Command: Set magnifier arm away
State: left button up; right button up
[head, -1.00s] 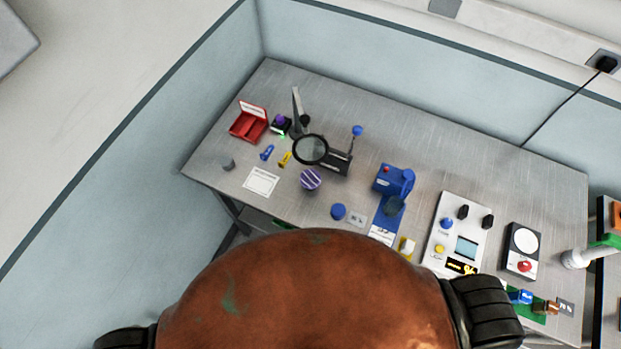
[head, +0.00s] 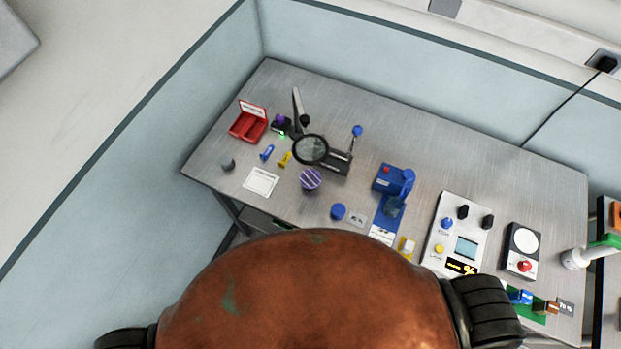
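The magnifier arm (head: 297,101) stands on the grey bench toward the back left. Its round, dark-rimmed lens (head: 310,149) hangs over the bench, in front of a small dark box (head: 337,162). The arm's base is partly hidden behind other items. Neither of my grippers shows in the head view. My own rust-coloured body fills the bottom middle and hides the bench's front edge there.
Around the lens on the bench (head: 440,160) are an open red case (head: 249,124), a purple striped ball (head: 310,179), a white card (head: 261,181) and a blue device (head: 393,180). A control panel (head: 457,235) stands at right. The back middle of the bench is clear.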

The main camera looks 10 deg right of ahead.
aim_at(305, 119)
jog(key=z, duration=0.05)
jog(key=k, duration=0.5)
jog(key=u, duration=1.05)
jog(key=i, duration=0.7)
jog(key=z, duration=1.55)
